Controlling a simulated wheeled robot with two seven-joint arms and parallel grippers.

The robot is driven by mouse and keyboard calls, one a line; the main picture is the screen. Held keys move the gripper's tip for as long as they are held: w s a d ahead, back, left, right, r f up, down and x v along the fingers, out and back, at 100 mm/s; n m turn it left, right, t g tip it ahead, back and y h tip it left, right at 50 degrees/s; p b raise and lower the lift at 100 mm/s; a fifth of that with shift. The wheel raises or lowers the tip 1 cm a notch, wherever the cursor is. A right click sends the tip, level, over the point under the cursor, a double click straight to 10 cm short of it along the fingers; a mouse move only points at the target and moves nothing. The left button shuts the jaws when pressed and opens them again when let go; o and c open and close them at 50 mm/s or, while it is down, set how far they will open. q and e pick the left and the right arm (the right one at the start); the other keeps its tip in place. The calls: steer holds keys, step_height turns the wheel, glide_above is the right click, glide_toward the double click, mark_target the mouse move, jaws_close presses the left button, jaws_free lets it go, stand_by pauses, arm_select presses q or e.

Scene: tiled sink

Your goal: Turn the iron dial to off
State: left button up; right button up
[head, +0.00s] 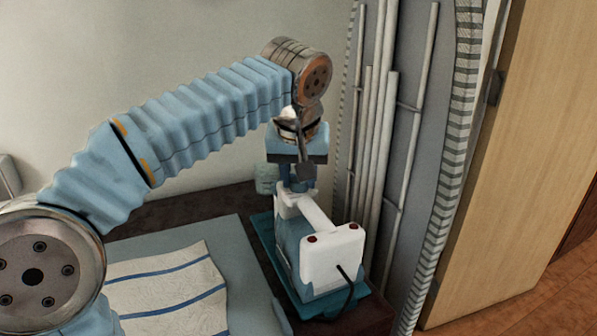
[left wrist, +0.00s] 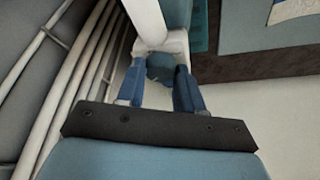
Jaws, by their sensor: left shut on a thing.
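A white and teal iron (head: 325,245) stands on a teal tray (head: 262,222) at the table's back right corner, with its black cord at the near end. My left gripper (head: 298,187) reaches down from above to the iron's far end. In the left wrist view its two blue fingers (left wrist: 160,95) are shut on a round blue dial (left wrist: 160,67) beside the white handle of the iron (left wrist: 147,20). The dial's markings cannot be read. My right gripper is not in view.
White vertical pipes (head: 376,140) stand close to the right of the iron. A striped cloth (head: 165,290) lies on the light blue board (head: 240,265) to the left. A wooden door (head: 510,170) is at the right.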

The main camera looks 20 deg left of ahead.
arm_select(q)
steer(key=n+p, duration=0.1)
steer(key=n, duration=0.1)
steer(key=n+y+p, duration=0.1)
steer(key=n, duration=0.1)
steer(key=shift+w+d+r+g, duration=0.1)
steer(key=shift+d+r+g, duration=0.1)
steer(key=shift+g, duration=0.2)
steer(key=n+g+y+p, duration=0.1)
steer(key=n, duration=0.2)
steer(key=shift+w+f+n, duration=0.1)
steer(key=shift+n, duration=0.3)
steer(key=n+g, duration=0.1)
steer(key=n, duration=0.2)
steer(key=shift+w+d+y+p, duration=0.1)
steer(key=shift+y+p, duration=0.2)
steer(key=shift+w+n+g, duration=0.1)
steer(key=shift+n+g, duration=0.6)
steer(key=shift+n, duration=0.8)
